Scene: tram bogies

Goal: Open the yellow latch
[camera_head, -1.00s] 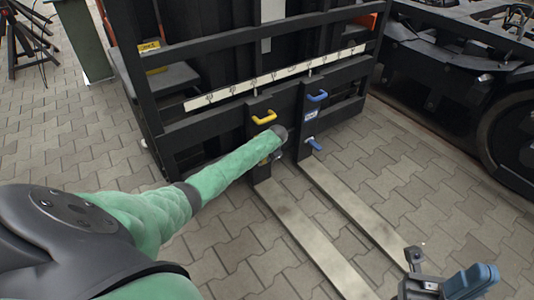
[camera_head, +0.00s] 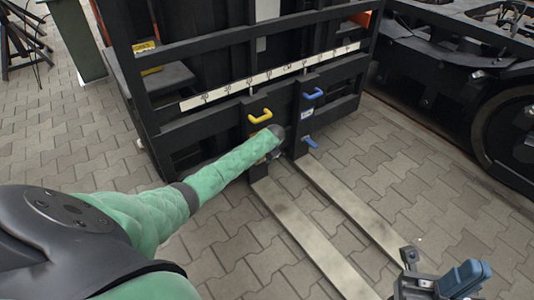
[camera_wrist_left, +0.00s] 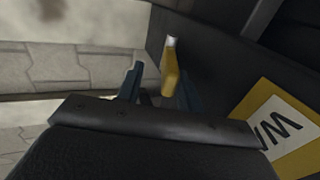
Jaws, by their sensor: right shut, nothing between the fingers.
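A yellow latch (camera_wrist_left: 171,72) with a pale metal tip stands upright in the left wrist view. My left gripper (camera_wrist_left: 158,82) is open, with its two dark blue fingers on either side of the latch; I cannot tell whether they touch it. In the head view the end of my left arm hides most of this gripper and the lower yellow latch at the foot of the left fork. A yellow handle (camera_head: 260,116) shows higher on the same fork. My right gripper (camera_head: 437,284) is at the bottom right, shut and empty, away from the latch.
A black fork carriage (camera_head: 190,130) with a white scale strip (camera_head: 270,76) stands ahead. Two long metal forks (camera_head: 350,205) reach toward me. The right fork has a blue handle (camera_head: 312,94) and a blue latch (camera_head: 310,141).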

